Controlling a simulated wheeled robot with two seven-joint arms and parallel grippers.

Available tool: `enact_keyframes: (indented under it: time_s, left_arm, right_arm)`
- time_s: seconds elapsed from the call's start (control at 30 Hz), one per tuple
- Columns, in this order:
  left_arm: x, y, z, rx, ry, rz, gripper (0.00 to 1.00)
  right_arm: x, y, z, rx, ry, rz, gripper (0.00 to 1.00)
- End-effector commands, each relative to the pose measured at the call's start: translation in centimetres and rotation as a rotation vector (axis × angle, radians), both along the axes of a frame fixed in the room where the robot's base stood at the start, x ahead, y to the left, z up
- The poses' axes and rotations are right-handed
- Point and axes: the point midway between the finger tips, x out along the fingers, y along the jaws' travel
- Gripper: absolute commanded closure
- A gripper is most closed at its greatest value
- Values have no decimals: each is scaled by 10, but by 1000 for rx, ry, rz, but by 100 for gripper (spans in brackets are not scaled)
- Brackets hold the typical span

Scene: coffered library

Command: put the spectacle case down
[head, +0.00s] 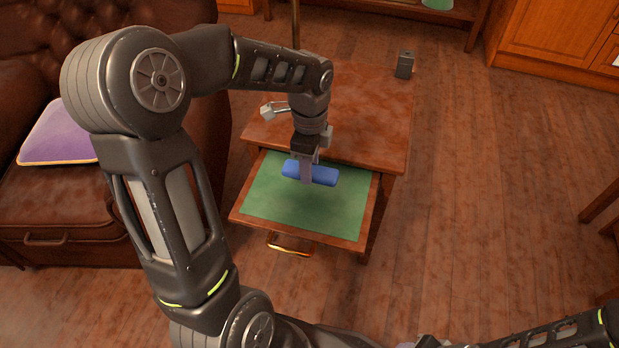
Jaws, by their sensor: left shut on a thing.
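The spectacle case (325,177) is a blue, rounded oblong in the middle of the head view. My left gripper (306,178) points down and is shut on it around its middle. The case is over the green-lined surface (270,205) of a pulled-out drawer or slide in the wooden table (368,110). I cannot tell whether the case touches the green lining or hangs a little above it. My right arm shows only at the bottom right edge, and its gripper is not in view.
A small dark box (404,64) stands at the table's back right corner. A brass handle (289,244) is on the pulled-out front. A brown leather armchair (50,195) with a purple cushion (60,138) is at the left.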

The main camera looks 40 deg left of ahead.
Motion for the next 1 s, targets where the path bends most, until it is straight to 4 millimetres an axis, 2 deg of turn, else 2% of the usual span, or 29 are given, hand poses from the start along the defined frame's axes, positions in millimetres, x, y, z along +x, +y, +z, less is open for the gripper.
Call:
enact_keyframes:
  time_s: [0.3,0.77,0.8,1.0]
  left_arm:
    - [-1,0,-47,0,3,0,100]
    - [0,0,-53,0,1,0,100]
    - [0,0,-52,0,1,0,57]
    - [0,0,-52,0,1,0,40]
  right_arm:
    - [3,-2,-16,-4,-5,-6,64]
    - [3,-3,-18,-5,-6,-8,64]
    - [3,-3,-17,-5,-6,-8,64]
    - [3,-3,-17,-5,-6,-8,64]
